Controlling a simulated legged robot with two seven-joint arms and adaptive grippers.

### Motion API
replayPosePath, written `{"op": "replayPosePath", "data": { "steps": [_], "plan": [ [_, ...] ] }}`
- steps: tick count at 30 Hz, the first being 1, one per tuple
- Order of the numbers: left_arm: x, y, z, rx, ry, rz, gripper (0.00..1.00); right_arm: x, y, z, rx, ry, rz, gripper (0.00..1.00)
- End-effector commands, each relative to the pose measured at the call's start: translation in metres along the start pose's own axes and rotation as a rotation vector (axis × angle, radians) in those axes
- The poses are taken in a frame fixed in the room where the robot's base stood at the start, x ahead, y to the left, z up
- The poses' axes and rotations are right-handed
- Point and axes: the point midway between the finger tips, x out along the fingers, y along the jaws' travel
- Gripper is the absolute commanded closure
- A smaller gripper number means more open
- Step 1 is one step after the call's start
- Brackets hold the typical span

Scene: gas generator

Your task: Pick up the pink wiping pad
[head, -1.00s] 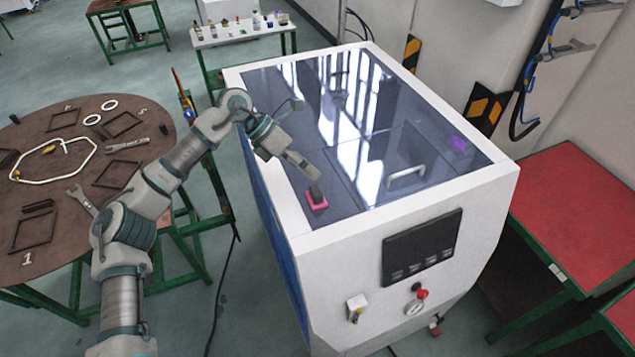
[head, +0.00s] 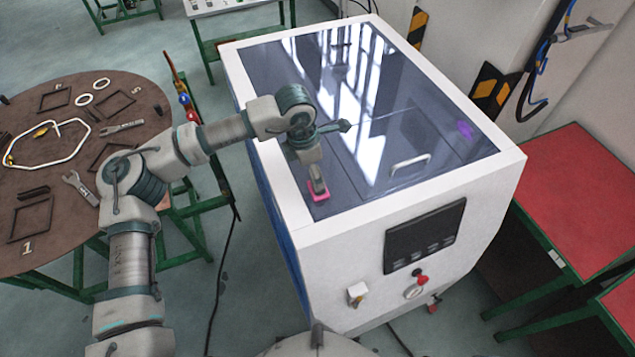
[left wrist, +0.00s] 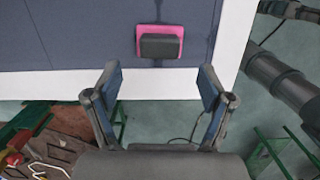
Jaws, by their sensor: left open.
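The pink wiping pad (head: 318,195) lies on the dark glass top of the white generator cabinet (head: 290,205), near its left front edge. In the left wrist view the pad (left wrist: 178,32) shows a pink base with a dark block-shaped grip (left wrist: 160,46) on top. My left gripper (head: 318,180) is above the pad in the head view and partly covers it. In the left wrist view the left gripper (left wrist: 160,80) is open and empty, its two fingers apart and pointing toward the pad, with the pad beyond the fingertips. My right gripper does not show.
A round brown table (head: 60,235) with a wrench (head: 80,187), frames and a white loop stands at the left. A red-topped table (head: 570,190) stands at the right. A metal handle (head: 410,165) rises from the glass top, right of the pad. The glass around the pad is mostly clear.

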Motion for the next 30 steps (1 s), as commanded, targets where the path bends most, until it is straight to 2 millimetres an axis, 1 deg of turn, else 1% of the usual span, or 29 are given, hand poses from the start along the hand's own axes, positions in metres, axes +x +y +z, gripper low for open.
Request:
{"op": "replayPosePath", "data": {
  "steps": [1,5,9,13,16,21,22,23,24,26,27,29,30],
  "plan": [
    [0.002,-0.001,0.001,0.002,0.0,0.0,0.19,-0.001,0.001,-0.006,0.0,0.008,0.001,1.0],
    [0.012,-0.001,0.002,0.001,0.001,-0.002,0.19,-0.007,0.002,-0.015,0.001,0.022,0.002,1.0],
    [0.033,0.004,0.006,0.0,0.003,-0.002,0.19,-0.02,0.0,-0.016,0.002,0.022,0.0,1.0],
    [0.051,0.005,0.006,0.0,0.001,-0.002,0.19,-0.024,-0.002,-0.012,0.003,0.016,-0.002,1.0],
    [0.057,0.005,0.006,0.001,0.0,0.0,0.19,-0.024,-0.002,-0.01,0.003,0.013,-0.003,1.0],
    [0.057,0.004,0.006,0.001,-0.001,0.0,0.19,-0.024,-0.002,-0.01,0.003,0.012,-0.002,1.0],
    [0.057,0.005,0.006,0.0,-0.001,0.0,0.21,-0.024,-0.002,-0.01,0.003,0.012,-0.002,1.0],
    [0.057,0.005,0.005,0.0,-0.001,0.0,0.29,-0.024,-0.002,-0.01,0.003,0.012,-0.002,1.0],
    [0.057,0.005,0.005,0.0,-0.001,0.0,0.39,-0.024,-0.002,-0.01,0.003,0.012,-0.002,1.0],
    [0.057,0.005,0.005,0.0,-0.001,0.0,0.54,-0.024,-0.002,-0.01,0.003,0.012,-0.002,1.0],
    [0.057,0.005,0.005,0.0,-0.001,0.0,0.64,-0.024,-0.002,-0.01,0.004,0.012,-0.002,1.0],
    [0.057,0.005,0.006,0.0,-0.001,0.0,0.79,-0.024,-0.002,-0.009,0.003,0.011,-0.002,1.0],
    [0.057,0.005,0.006,0.0,-0.001,0.0,0.83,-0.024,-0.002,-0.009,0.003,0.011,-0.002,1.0]
  ]
}}
